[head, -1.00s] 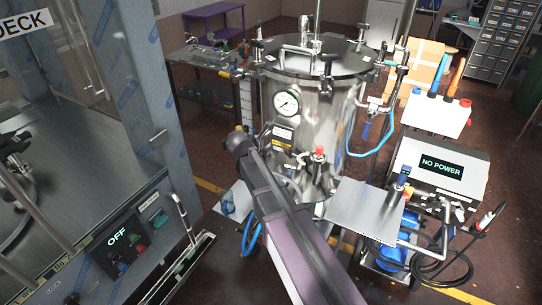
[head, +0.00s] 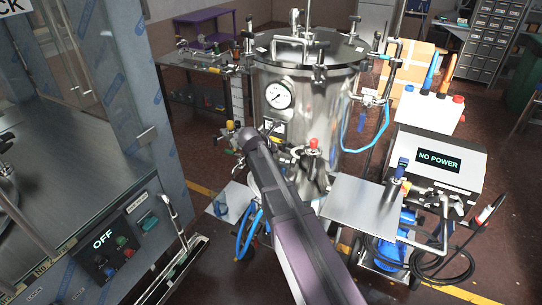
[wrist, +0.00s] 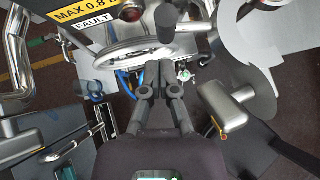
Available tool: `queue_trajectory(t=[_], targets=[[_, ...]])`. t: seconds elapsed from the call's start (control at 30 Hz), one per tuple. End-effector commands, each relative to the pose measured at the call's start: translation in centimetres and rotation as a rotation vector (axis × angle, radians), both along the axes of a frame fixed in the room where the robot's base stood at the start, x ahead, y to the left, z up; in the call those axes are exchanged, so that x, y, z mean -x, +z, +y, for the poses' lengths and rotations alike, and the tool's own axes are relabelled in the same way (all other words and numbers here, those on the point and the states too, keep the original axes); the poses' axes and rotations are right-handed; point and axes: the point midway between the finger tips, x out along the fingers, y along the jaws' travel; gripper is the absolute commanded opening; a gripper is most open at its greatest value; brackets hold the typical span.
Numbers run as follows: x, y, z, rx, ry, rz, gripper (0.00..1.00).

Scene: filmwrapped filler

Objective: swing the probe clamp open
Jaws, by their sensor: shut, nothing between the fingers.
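My gripper (wrist: 160,76) is in the middle of the wrist view, its two dark fingers together with nothing between them. The fingertips are just below a pale metal ring like a handwheel (wrist: 122,46) and a dark round knob (wrist: 168,20); I cannot tell whether they touch. In the head view my arm hides my gripper and part of the lower front of the steel vessel (head: 330,108). I cannot single out the probe clamp with certainty in either view.
A silver handle (wrist: 232,98) lies close to the right of my fingers. A flat metal shelf (head: 362,203) and a NO POWER box (head: 438,160) are right of my arm. A cabinet with an OFF panel (head: 118,247) stands left. Hoses and cables hang low.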

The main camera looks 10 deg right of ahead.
Motion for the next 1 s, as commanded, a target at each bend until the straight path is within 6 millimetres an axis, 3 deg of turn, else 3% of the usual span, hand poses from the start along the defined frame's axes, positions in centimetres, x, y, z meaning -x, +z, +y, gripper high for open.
queue_trajectory(t=[0.23, 0.67, 1.0], targets=[[-1.4, 0.1, -1.5, 0.000, -0.001, 0.000, 0.00], [-1.6, 0.1, -1.7, 0.000, 0.000, 0.000, 0.00], [-3.2, 0.1, -2.5, 0.000, 0.001, 0.001, 0.00]])
